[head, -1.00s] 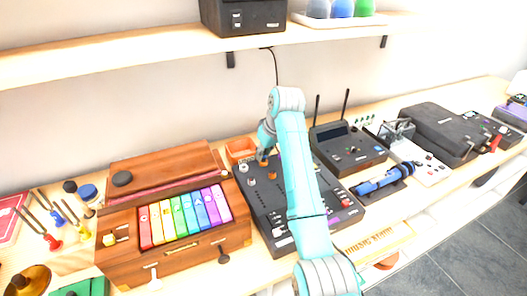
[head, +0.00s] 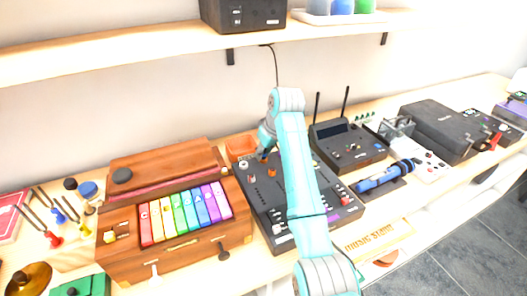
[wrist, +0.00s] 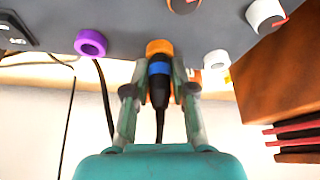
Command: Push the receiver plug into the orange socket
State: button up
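The receiver plug (wrist: 159,88), black with a blue band, is between the two fingers of my gripper (wrist: 159,72) in the wrist view. The fingers are shut on it. Its front end meets the orange socket (wrist: 159,46), a ring on the dark panel, and lines up with it. How deep it sits I cannot tell. Its cable hangs away from the rear end. In the head view my gripper (head: 262,152) is at the back left of the dark mixer-like device (head: 285,205), and the plug is mostly hidden there by my arm.
An orange knob (wrist: 184,4) is close by. A wooden box with coloured keys (head: 180,245) stands left of the device. A black radio unit with antennas (head: 348,150) stands right.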

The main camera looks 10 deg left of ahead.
jog(key=shift+o, duration=1.1)
jog(key=shift+f, duration=0.2)
jog(key=v, duration=0.7)
jog(key=shift+r, duration=0.2)
